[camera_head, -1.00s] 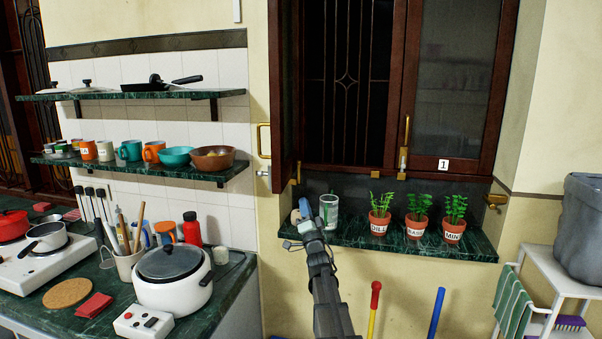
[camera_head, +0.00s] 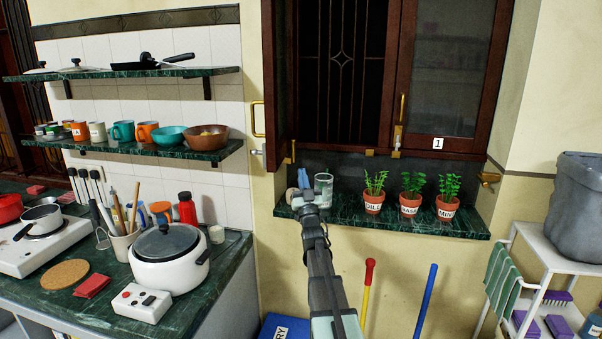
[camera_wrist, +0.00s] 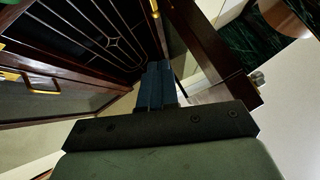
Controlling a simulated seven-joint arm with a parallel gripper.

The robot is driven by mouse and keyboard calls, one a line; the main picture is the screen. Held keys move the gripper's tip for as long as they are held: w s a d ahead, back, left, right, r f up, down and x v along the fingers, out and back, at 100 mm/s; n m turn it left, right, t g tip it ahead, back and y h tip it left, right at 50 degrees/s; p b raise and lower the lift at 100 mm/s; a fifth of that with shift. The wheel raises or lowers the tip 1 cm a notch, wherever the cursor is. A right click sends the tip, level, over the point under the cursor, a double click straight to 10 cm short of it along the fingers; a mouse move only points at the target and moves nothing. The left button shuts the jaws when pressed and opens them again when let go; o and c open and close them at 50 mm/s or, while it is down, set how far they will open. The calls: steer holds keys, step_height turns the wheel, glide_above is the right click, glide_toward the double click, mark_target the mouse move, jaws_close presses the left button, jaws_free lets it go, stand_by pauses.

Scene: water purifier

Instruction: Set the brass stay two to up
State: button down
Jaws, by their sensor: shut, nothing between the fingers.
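The window (camera_head: 345,70) has a dark wood right sash (camera_head: 396,60) labelled 1 and a left sash (camera_head: 280,80) swung open. Small brass fittings show at the left sash's lower edge (camera_head: 291,153), on the bottom frame (camera_head: 370,152) and below the upright brass handle (camera_head: 402,108). No label 2 is visible, so I cannot tell which is stay two. My gripper (camera_head: 304,180) is at the left end of the sill, just below the left sash. In the wrist view its fingers (camera_wrist: 155,88) are together and empty, pointing at the window grille; a brass piece (camera_wrist: 155,8) shows beyond them.
On the green sill (camera_head: 400,225) stand a glass (camera_head: 323,188) close right of my gripper and potted herbs (camera_head: 411,195). A counter with a white pot (camera_head: 168,260) is at left. A white rack (camera_head: 560,250) is at right.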

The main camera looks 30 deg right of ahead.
mark_target(295, 141)
steer(key=w+f+x, duration=0.2)
steer(key=x, duration=1)
steer(key=shift+d, duration=0.25)
steer(key=shift+f, duration=0.1)
steer(key=shift+w+d+r, duration=0.2)
steer(key=shift+w+d, duration=0.15)
steer(key=shift+w, duration=0.3)
